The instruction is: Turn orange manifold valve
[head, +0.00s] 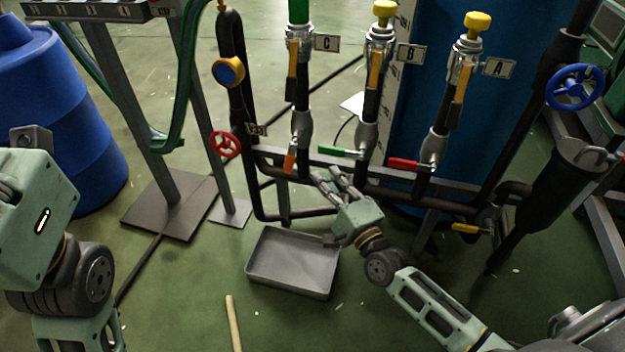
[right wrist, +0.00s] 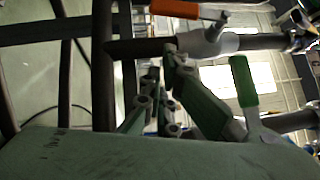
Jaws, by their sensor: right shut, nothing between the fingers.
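The orange manifold valve handle (head: 289,160) hangs down at the foot of the pipe labelled C in the head view. In the right wrist view the orange handle (right wrist: 175,9) shows at the top edge, beside its grey valve body. My right gripper (head: 328,183) is just right of and a little below the orange handle, apart from it. Its fingers (right wrist: 165,85) are shut with nothing between them. My left arm shows at the left of the head view, but its fingers do not show.
A green handle (head: 334,151) and a red handle (head: 403,164) sit on the same manifold to the right. A red handwheel (head: 225,145) is on the left. A grey tray (head: 291,287) lies on the floor below. A blue barrel (head: 62,120) stands far left.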

